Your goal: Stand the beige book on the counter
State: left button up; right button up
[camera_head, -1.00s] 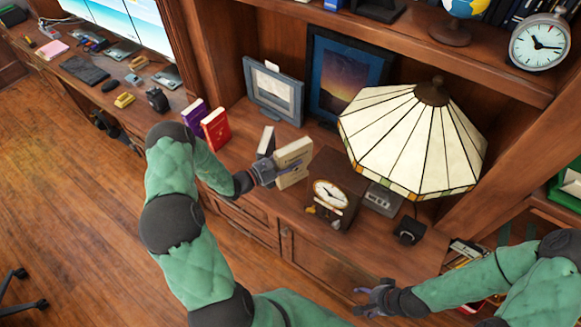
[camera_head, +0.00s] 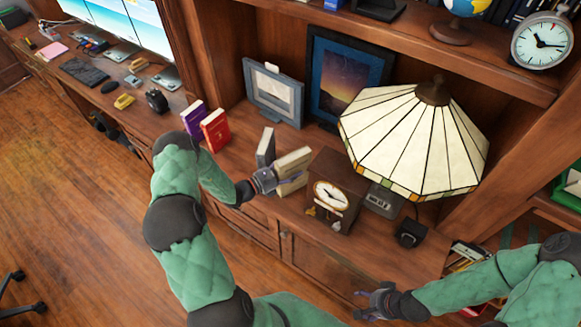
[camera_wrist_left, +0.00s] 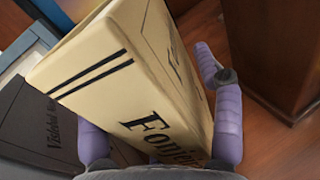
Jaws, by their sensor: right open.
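The beige book (camera_head: 294,160) is on or just above the counter (camera_head: 240,150), between a dark grey book and the mantel clock; I cannot tell if its bottom edge touches. My left gripper (camera_head: 280,182) is at its near side. In the left wrist view the beige book (camera_wrist_left: 130,85) fills the space between the purple fingers (camera_wrist_left: 160,130), one on each side, shut on it. Its spine lettering faces the camera and it looks tilted there. The left finger is partly hidden behind it. My right gripper (camera_head: 370,298) is open and empty, low in front of the cabinet.
The dark grey book (camera_head: 265,147) stands just left of the beige book. The mantel clock (camera_head: 333,192) is close on its right, with the stained-glass lamp (camera_head: 412,140) beyond. Red (camera_head: 215,130) and purple (camera_head: 194,118) books stand further left. Picture frames (camera_head: 273,93) are behind.

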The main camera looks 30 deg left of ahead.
dwell(0.3)
pick_arm(q)
jog(key=shift+s+r, duration=0.15)
jog(key=p+v, duration=0.1)
jog(key=v, duration=1.1)
jog(key=d+f+m+g+h, duration=0.1)
jog(key=d+g, duration=0.1)
jog(key=d, duration=0.1)
jog(key=s+d+f+m+g+h, duration=0.1)
jog(key=d, duration=0.3)
jog(key=d+f+m+g+h, duration=0.1)
jog(key=d+f+m+g, duration=0.1)
jog(key=d, duration=0.2)
jog(key=shift+s+d+g+h, duration=0.2)
jog(key=shift+s+g+h, duration=0.1)
jog(key=shift+s+h, duration=0.1)
jog(key=s+d+f+m+g+y, duration=0.7)
jog(key=s+d+f+m+g, duration=0.3)
jog(key=s+d+m+g, duration=0.65)
jog(key=w+m+t, duration=0.1)
jog(key=m+t, duration=0.1)
jog(key=w+m+t, duration=0.2)
jog(key=m, duration=0.1)
jog(key=w+r+m+t+y, duration=0.1)
jog(key=m+t, duration=0.1)
jog(key=shift+w+d+m+t, duration=0.15)
jog(key=shift+d+m+t, duration=0.1)
jog(key=shift+d+m, duration=0.1)
jog(key=shift+f, duration=0.1)
